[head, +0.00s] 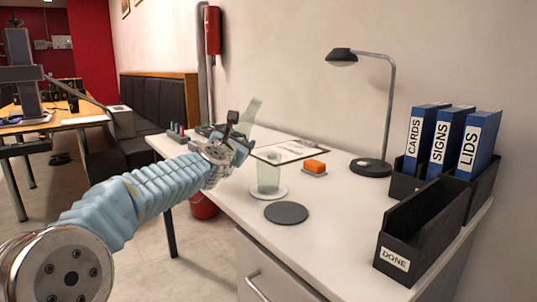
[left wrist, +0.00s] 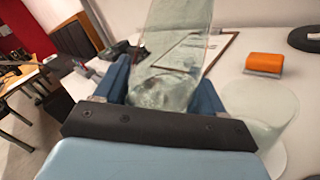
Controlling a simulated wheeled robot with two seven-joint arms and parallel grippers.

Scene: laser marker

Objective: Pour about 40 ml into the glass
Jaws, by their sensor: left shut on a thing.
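My left gripper (head: 238,148) is shut on a clear, pale greenish vessel (head: 250,116); it also shows in the left wrist view (left wrist: 180,40). The vessel's upper end leans to the right in the head view, and its lower part is partly hidden by the gripper. The glass (head: 268,176) stands upright on a white round disc (head: 278,194), just right of and below the gripper. In the left wrist view the glass (left wrist: 262,108) is right of the jaws. I cannot make out any stream or liquid level. My right gripper is not in view.
A dark grey round mat (head: 286,213) lies in front of the glass. An orange block (head: 314,166), a framed sheet (head: 290,151) and a desk lamp (head: 371,166) are behind. A black DONE box (head: 420,235) and blue binders (head: 448,140) stand right. The front middle of the desk is clear.

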